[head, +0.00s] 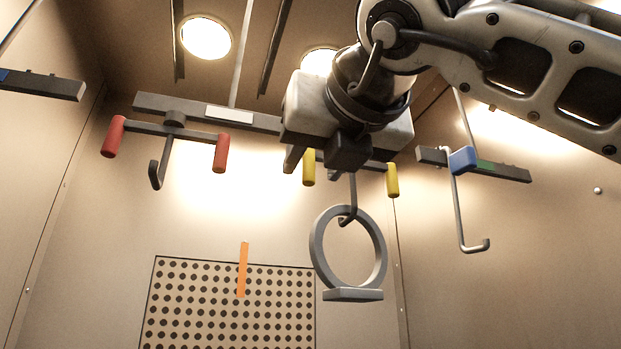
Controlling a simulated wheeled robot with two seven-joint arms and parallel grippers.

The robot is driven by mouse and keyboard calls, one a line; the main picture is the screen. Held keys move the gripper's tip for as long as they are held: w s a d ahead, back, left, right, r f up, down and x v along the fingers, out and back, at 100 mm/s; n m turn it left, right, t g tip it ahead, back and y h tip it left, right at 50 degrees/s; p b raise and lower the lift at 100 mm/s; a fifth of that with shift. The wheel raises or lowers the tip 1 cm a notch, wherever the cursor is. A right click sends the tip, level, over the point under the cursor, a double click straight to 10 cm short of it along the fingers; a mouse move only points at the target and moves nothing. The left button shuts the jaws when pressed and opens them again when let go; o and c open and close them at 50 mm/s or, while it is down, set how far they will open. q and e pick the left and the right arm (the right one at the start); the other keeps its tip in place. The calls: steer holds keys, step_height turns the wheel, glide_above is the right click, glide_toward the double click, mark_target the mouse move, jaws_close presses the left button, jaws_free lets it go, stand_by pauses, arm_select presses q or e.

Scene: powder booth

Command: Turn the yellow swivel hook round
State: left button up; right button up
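The yellow swivel hook has a crossbar with a left yellow grip (308,168) and a right yellow grip (392,180). Its grey hook (353,190) hangs below, and a grey ring with a flat foot (318,250) hangs on it. My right gripper (320,160) is in front of the crossbar and hides much of it. Its fingers look apart, with the left yellow grip showing between them; I cannot tell whether they touch it. My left gripper is not in view.
A red-gripped swivel hook (167,155) hangs empty on the left of the same rail (262,122). A bent hook with a blue block (463,160) hangs on the right. A perforated panel (200,300) is on the back wall, with an orange strip (243,268) before it.

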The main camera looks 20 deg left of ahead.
steer(key=b+v, duration=0.2)
steer(key=v, duration=0.4)
stand_by(0.6)
